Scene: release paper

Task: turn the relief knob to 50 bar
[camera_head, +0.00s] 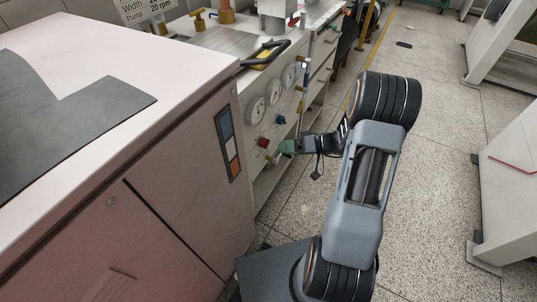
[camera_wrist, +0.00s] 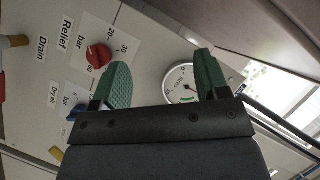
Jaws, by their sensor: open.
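The red relief knob (camera_wrist: 98,57) sits on a white plate marked "Relief bar" in the wrist view, with numbers such as 20 and 30 beside it. I cannot read its pointer setting clearly. The knob also shows on the panel front in the head view (camera_head: 263,142). My gripper (camera_wrist: 160,62) has two green fingers, spread apart with nothing between them. The red knob is outside them, just left of the left finger in the wrist view. In the head view my gripper (camera_head: 287,147) is close to the panel, right of the red knob.
A blue knob (camera_wrist: 73,115) marked "Dry air" and a white round gauge (camera_wrist: 182,85) are nearby. Several gauges (camera_head: 256,111) line the panel. A large pale cabinet (camera_head: 150,170) stands left of the panel. The speckled floor (camera_head: 440,130) to the right is mostly clear.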

